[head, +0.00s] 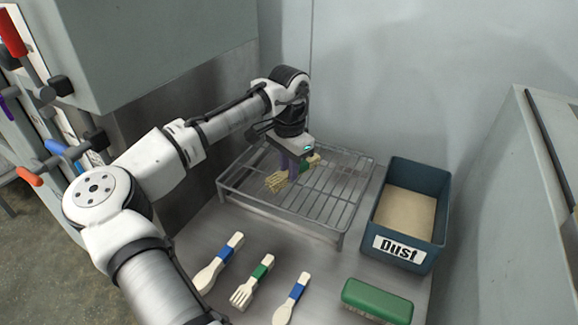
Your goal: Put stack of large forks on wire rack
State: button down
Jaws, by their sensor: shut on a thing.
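The fork heads point to the left and the handles to the right. The stack is over the middle of the wire rack (340,238), a grey metal grid on short legs. The fingers hide part of the stack. I cannot tell whether the stack touches the bars or hangs just above them.
A blue bin (437,240) labelled "Dust" stands right of the rack. In front lie two blue-banded wooden utensils (226,254) (294,293), a green-banded fork (256,275) and a green-topped block (377,298). Walls close in behind and right. The rack's right side is bare.

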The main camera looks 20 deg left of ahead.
jog(key=shift+f, duration=0.1)
jog(key=c, duration=1.3)
grip_release()
notch_tip(320, 180, up, 12)
jog(key=shift+r+b, duration=0.15)
jog(key=shift+b, duration=0.25)
